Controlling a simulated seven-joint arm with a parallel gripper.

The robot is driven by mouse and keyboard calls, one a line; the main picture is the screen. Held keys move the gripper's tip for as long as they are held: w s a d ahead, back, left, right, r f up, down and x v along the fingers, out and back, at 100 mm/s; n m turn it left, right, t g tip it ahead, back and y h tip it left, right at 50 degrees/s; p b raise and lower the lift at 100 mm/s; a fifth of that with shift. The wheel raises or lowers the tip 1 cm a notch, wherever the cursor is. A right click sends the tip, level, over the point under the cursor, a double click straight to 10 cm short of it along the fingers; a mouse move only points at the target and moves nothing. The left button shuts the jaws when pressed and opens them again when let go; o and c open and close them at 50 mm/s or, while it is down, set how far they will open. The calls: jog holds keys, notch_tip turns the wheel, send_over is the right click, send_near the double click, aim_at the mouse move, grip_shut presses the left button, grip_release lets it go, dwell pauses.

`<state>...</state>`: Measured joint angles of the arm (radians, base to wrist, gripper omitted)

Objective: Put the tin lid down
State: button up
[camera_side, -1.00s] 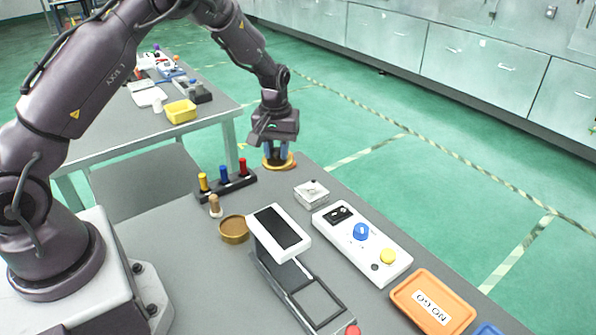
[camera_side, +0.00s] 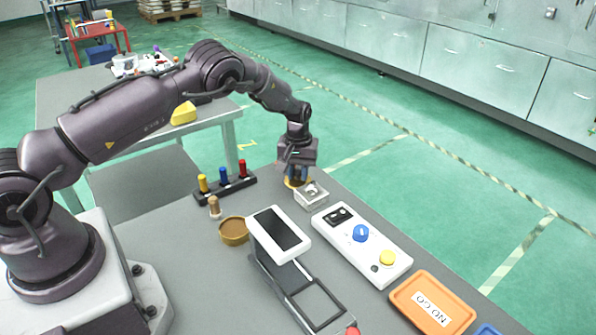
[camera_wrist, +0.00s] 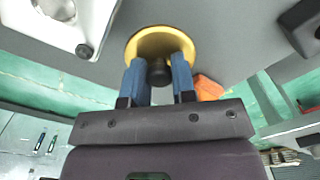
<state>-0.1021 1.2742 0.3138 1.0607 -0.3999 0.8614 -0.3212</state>
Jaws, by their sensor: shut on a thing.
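The tin lid is a round, gold-yellow disc with a dark knob. In the side view the lid (camera_side: 290,183) is near the table's far edge, just behind and left of a small white box. In the wrist view the lid (camera_wrist: 146,45) is at the top middle. My gripper (camera_side: 298,174), with blue fingers, points down and is shut on the lid's knob; the wrist view shows my gripper (camera_wrist: 160,65) with a finger on each side of the knob. I cannot tell whether the lid touches the table. A round brown open tin (camera_side: 234,231) stands nearer the middle.
The white box (camera_side: 313,197) is close beside the lid. A rack (camera_side: 226,188) with yellow, blue and red pegs stands left. A white display stand (camera_side: 278,232), a control panel (camera_side: 362,245) and an orange tray (camera_side: 433,302) lie nearer. Grey table is bare left of the tin.

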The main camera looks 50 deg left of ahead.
jog(key=shift+f, duration=0.1)
jog(key=o, duration=0.9)
